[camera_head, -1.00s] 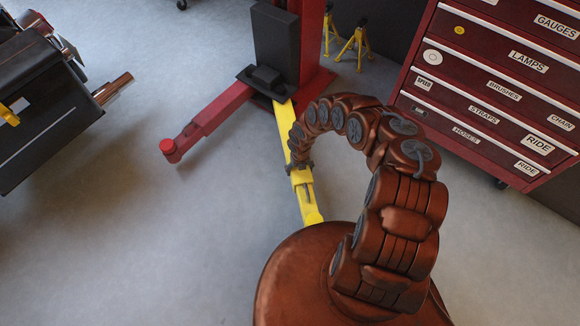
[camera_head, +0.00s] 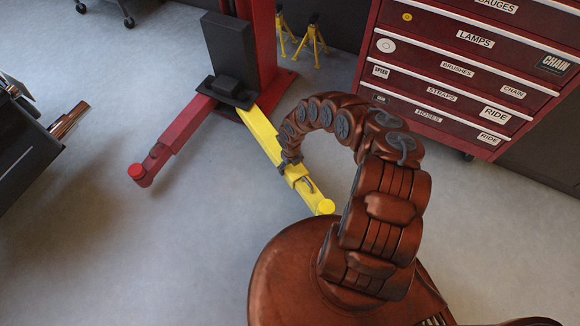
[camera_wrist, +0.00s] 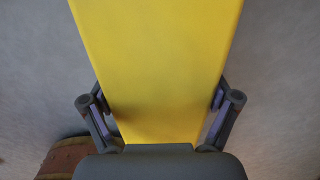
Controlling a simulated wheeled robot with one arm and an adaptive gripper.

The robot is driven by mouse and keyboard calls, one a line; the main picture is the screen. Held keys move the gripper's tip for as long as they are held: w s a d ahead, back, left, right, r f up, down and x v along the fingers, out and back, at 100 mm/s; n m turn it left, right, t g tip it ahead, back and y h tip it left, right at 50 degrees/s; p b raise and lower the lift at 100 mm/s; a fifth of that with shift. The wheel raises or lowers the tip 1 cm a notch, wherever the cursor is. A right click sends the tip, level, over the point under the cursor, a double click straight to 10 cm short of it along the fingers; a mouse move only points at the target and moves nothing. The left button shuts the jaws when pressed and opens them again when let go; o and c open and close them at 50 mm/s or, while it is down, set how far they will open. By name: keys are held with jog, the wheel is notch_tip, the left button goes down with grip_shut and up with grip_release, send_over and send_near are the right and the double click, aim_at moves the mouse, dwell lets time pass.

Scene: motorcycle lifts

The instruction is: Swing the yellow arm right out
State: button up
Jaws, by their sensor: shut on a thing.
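The yellow arm (camera_head: 262,136) runs from the foot of the red lift post (camera_head: 262,45) down and right across the floor, ending in a round yellow pad (camera_head: 325,206). My gripper (camera_head: 287,168) is on the yellow arm, a little past its middle towards the pad. In the wrist view the yellow arm (camera_wrist: 155,65) fills the middle, with a finger of my gripper (camera_wrist: 158,122) along each side. The gripper is shut on it. My own arm hides part of the gripper in the head view.
A red lift arm (camera_head: 182,130) reaches down and left from the same post. A red drawer cabinet (camera_head: 455,72) stands at the back right, with yellow stands (camera_head: 312,42) beside the post. A dark machine (camera_head: 25,140) is at the left edge. Grey floor between is clear.

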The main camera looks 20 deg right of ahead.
jog(key=o, duration=1.4)
jog(key=shift+w+d+r, duration=0.1)
jog(key=shift+d, duration=0.75)
jog(key=shift+o, duration=0.2)
jog(key=shift+r, duration=0.15)
notch_tip(320, 180, up, 5)
jog(key=shift+f, duration=0.1)
jog(key=shift+a+r, duration=0.25)
jog(key=shift+r, duration=0.3)
jog(key=shift+a+r, duration=0.25)
jog(key=shift+r, duration=0.3)
jog(key=shift+d, duration=0.1)
